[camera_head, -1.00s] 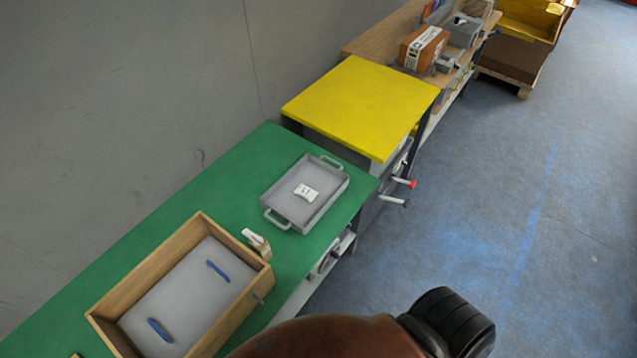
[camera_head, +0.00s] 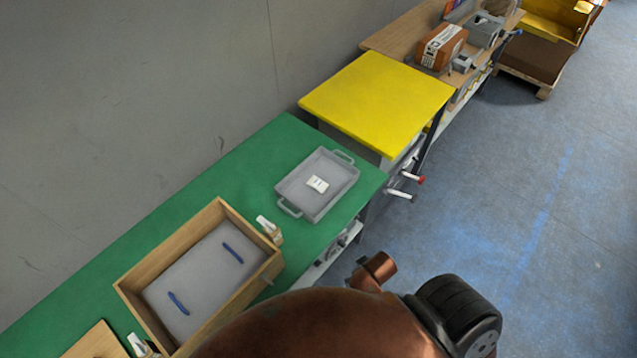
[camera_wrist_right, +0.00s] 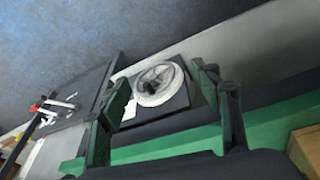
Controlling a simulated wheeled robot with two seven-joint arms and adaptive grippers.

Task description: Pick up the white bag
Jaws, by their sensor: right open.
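A small white bag (camera_head: 318,184) with a dark mark lies flat in the grey tray (camera_head: 290,209), which has a handle at each end and sits on the green table (camera_head: 262,150). The bag does not show in the right wrist view. My right gripper (camera_wrist_right: 160,112) is open and empty, with its two green fingers apart. In that view it is beside the green table's edge, with a round grey-white part (camera_wrist_right: 158,84) behind the fingers. In the head view only my copper-coloured arm shows, at the bottom; no left gripper is in view.
A wooden box (camera_head: 148,277) with blue handles stands left of the tray. A white-topped clamp (camera_head: 268,228) is between them. A yellow table (camera_head: 378,100) and a bench with an orange-brown box (camera_head: 440,48) stand beyond. Blue-grey floor (camera_head: 520,200) is clear at the right.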

